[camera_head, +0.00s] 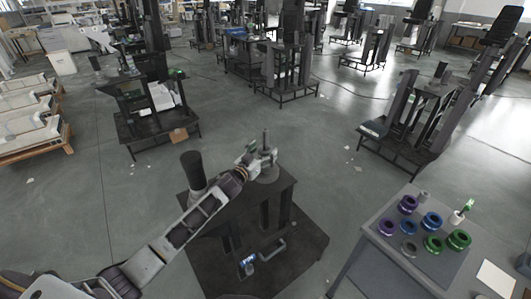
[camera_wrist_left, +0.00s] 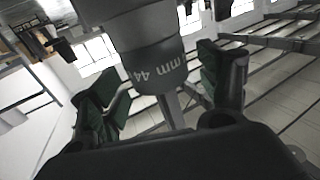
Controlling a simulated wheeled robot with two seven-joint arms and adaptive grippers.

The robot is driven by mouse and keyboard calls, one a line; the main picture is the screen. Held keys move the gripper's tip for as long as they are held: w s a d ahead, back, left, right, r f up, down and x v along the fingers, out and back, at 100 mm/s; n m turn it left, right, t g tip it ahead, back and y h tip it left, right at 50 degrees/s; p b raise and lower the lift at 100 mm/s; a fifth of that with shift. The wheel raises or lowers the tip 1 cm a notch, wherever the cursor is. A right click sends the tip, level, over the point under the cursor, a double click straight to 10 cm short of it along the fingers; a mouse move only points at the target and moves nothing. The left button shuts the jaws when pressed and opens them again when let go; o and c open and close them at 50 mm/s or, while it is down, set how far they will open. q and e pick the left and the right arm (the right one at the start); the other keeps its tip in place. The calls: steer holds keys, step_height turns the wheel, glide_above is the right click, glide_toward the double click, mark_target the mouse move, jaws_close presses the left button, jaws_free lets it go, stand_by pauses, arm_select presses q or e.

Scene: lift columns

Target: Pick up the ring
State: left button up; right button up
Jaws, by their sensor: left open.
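A grey ring-like part marked "44 mm" (camera_wrist_left: 150,62) fills the upper middle of the left wrist view, upside down, with a thinner rod (camera_wrist_left: 171,108) at one end. In the head view a grey round part (camera_head: 264,174) with an upright post (camera_head: 266,141) sits on top of a dark lift-column stand (camera_head: 272,191). My left gripper (camera_head: 256,159) is at this part. In the wrist view its green-padded fingers (camera_wrist_left: 165,95) are spread apart, on either side of the rod; contact cannot be told. My right gripper does not show.
A grey table (camera_head: 377,270) at the lower right holds several purple, blue, green and grey rings (camera_head: 432,221) and a white sheet (camera_head: 496,278). A dark cylinder (camera_head: 193,171) stands beside my left arm. More column stands (camera_head: 155,110) lie behind; open floor (camera_head: 320,135) lies between.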

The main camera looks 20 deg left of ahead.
arm_select(q)
steer(key=shift+x, duration=0.95)
steer(key=shift+c, duration=0.4)
steer(key=shift+r, duration=0.1)
steer(key=c, duration=1.2)
